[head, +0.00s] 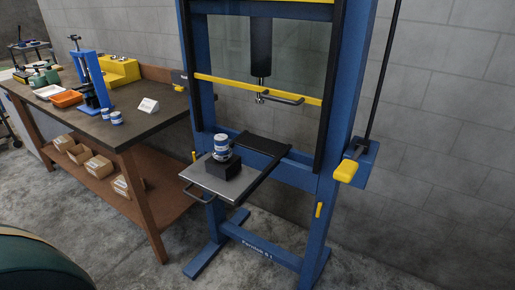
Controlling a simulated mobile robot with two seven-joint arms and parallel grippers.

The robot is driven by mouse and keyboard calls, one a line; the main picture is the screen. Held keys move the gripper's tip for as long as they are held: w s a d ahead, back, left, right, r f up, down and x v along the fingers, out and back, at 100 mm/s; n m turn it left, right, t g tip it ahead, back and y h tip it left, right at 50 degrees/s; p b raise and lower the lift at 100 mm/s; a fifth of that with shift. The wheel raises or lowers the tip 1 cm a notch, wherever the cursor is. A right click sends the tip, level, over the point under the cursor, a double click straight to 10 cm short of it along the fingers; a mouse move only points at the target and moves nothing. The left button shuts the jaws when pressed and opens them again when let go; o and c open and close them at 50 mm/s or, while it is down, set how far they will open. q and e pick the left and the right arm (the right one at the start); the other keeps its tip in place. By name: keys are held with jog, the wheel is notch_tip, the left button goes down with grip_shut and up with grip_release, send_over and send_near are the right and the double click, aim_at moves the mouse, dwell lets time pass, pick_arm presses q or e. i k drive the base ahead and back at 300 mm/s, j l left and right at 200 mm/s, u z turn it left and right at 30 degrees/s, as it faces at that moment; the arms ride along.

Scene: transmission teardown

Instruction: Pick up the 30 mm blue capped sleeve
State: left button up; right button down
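A blue and white capped cylinder (222,147) stands upright on a black block (218,168) on the press's grey plate (219,188). Two smaller-looking blue and white capped cylinders stand close together near the bench's right end, a left one (105,114) and a right one (116,118). Their size markings are too small to read, so I cannot tell which is the 30 mm sleeve. Neither of my grippers is in view.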

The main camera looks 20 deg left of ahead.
aim_at(221, 143)
jog(key=u, duration=1.3)
